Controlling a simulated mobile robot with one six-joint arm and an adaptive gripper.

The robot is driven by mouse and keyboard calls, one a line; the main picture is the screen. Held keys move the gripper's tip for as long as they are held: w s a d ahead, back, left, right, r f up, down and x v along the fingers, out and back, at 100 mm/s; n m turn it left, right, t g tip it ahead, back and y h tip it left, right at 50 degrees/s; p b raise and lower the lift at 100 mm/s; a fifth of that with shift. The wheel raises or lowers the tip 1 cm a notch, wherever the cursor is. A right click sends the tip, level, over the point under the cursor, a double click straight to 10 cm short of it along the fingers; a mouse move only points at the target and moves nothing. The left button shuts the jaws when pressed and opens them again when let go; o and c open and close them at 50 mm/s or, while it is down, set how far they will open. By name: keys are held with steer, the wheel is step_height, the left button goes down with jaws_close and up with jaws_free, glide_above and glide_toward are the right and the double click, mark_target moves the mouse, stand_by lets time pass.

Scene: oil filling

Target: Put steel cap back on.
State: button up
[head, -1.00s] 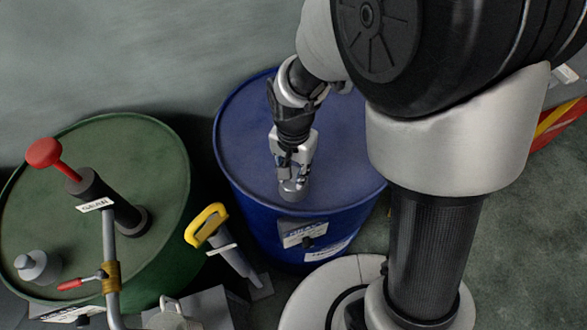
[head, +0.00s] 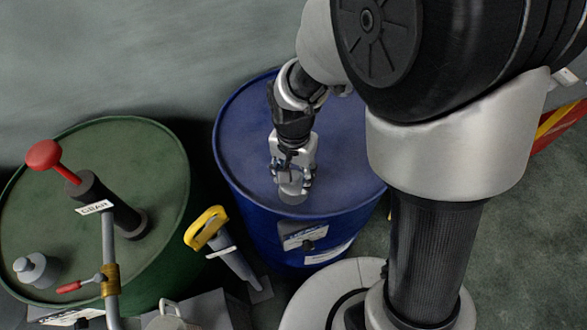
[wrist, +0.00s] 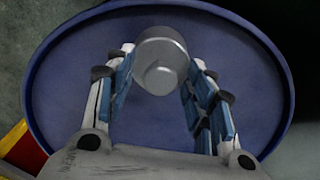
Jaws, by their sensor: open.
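A steel cap (head: 292,191) with a round knob on top sits at the near part of the blue drum's lid (head: 240,150). My gripper (head: 292,178) is just above it, pointing down, with its fingers spread. In the wrist view the cap (wrist: 161,58) shows between the fingertips of my gripper (wrist: 160,70), with the fingers apart on either side. The cap's underside and any opening below it are hidden.
A green drum (head: 150,165) stands to the left with a red-handled pump (head: 108,205) and a small grey metal piece (head: 37,270) on it. A yellow-handled tool (head: 207,228) stands between the drums. Most of the blue lid is clear.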

step_height(320, 180, up, 12)
steer(key=s+d+r+n+t, duration=0.4)
steer(key=s+d+r, duration=0.4)
steer(key=s+d, duration=0.3)
steer(key=s+n, duration=0.1)
steer(key=s, duration=0.1)
steer(key=shift+s+n+t, duration=0.3)
steer(key=shift+n, duration=0.1)
steer(key=shift+a, duration=0.1)
stand_by(0.9)
